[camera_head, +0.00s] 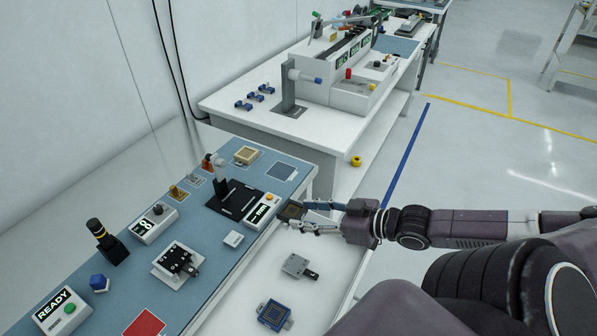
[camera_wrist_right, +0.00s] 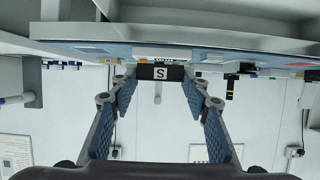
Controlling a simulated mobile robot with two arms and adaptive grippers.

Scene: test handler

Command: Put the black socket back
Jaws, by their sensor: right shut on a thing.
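My right gripper (camera_head: 298,215) reaches in from the right and is shut on a small black socket (camera_head: 291,211). It holds the socket in front of the bench edge, above the white lower surface. In the right wrist view the black socket (camera_wrist_right: 160,73) sits between the fingertips (camera_wrist_right: 158,82) with a white "S" label facing the camera. A white fixture (camera_head: 164,272) with a black part (camera_head: 178,261) on top stands on the blue bench mat. My left gripper is not in view.
A grey socket (camera_head: 298,266) and a blue socket (camera_head: 273,313) lie on the lower surface (camera_head: 238,290). On the bench are a beige socket (camera_head: 246,155), a black plate with a post (camera_head: 236,199), a display box (camera_head: 263,209), a READY box (camera_head: 62,312) and a red pad (camera_head: 145,324).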

